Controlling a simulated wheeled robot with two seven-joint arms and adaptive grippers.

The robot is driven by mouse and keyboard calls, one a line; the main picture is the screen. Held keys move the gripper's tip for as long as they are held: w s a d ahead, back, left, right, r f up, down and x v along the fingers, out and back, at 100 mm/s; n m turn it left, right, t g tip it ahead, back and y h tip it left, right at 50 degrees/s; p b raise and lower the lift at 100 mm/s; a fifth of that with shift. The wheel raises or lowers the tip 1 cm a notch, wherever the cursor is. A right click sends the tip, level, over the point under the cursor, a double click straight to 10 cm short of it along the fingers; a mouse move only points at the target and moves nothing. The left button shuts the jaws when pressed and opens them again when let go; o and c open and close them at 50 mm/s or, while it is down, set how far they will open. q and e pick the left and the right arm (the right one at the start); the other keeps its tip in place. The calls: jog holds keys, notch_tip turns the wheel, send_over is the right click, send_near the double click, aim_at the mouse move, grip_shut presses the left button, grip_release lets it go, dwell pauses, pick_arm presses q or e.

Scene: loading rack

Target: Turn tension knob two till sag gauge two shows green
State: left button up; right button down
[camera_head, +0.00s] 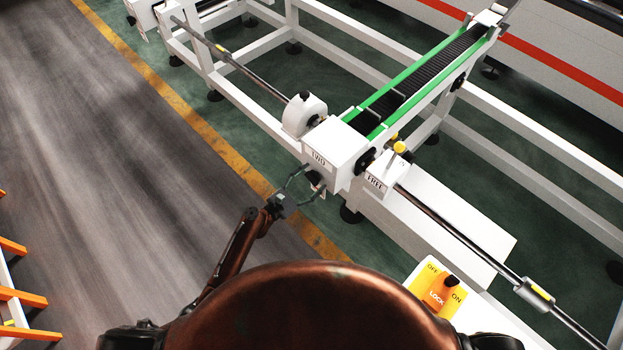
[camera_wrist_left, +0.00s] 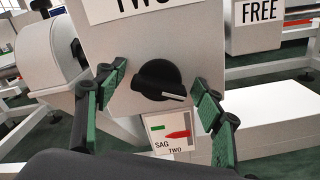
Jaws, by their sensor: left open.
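Tension knob two is a black round knob (camera_wrist_left: 160,80) with a pale line pointing right, on the front of a white box labelled TWO (camera_head: 333,145). Below it in the left wrist view is sag gauge two (camera_wrist_left: 170,133), a small white plate with a green mark at upper left and a red pointer at right, away from the green. My left gripper (camera_head: 314,179) is open, its green-padded fingers (camera_wrist_left: 153,84) on either side of the knob, with gaps visible. My right gripper is not in view.
A white block labelled FREE (camera_head: 382,178) with a yellow knob stands right of the box. A green-edged belt (camera_head: 425,75) runs behind. A yellow ON/OFF panel with an orange LOCK piece (camera_head: 438,291) is at lower right. Grey floor (camera_head: 120,180) at left is clear.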

pick_arm(q)
jog(key=c, duration=0.9)
jog(key=shift+c, duration=1.3)
